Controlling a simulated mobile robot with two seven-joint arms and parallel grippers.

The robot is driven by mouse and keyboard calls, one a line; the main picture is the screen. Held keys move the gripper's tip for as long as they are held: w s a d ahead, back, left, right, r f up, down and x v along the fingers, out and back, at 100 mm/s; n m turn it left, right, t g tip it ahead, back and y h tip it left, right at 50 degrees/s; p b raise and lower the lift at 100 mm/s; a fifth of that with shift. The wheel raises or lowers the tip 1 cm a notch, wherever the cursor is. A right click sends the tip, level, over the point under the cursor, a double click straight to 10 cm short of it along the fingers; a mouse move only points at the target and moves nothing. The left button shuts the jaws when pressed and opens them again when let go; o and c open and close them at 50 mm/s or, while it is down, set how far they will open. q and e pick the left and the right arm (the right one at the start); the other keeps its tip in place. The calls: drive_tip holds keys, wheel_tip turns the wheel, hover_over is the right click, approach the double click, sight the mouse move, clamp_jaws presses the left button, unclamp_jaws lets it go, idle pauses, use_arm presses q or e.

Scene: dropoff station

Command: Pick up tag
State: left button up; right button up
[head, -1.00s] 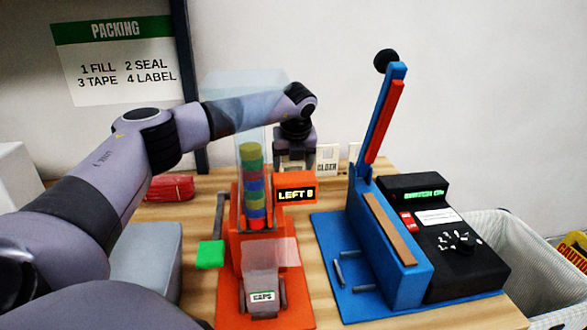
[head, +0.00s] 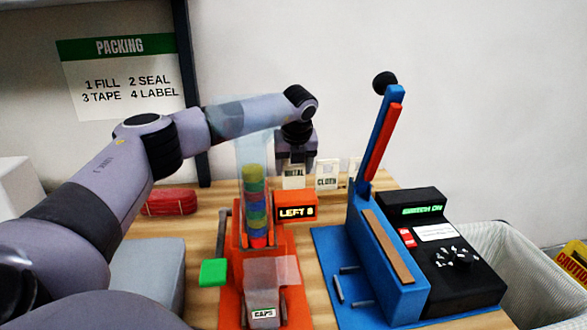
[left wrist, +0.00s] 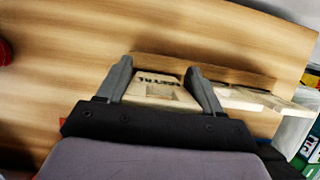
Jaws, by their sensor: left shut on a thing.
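My left gripper (head: 296,163) is at the back of the table, pointing down, and is shut on a pale tag marked METAL (head: 293,180). In the left wrist view the tag (left wrist: 160,90) sits between the two fingers (left wrist: 160,85), its lettering partly readable. A second pale tag, marked CLOTH (head: 327,182), stands just to its right, and part of another pale tag (head: 355,166) shows farther right. I cannot tell whether the METAL tag is clear of its wooden holder (left wrist: 205,70). My right gripper is not in view.
An orange dispenser with a clear column of coloured discs (head: 254,205) stands in front of the gripper. A blue lever press (head: 390,250) and black control box (head: 450,260) are at the right. A red bundle (head: 170,202) lies left.

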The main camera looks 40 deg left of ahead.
use_arm(q)
wheel_tip(320, 180, up, 17)
drive_tip(key=p, duration=0.8)
drive_tip(key=shift+s, duration=0.1)
idle(0.5)
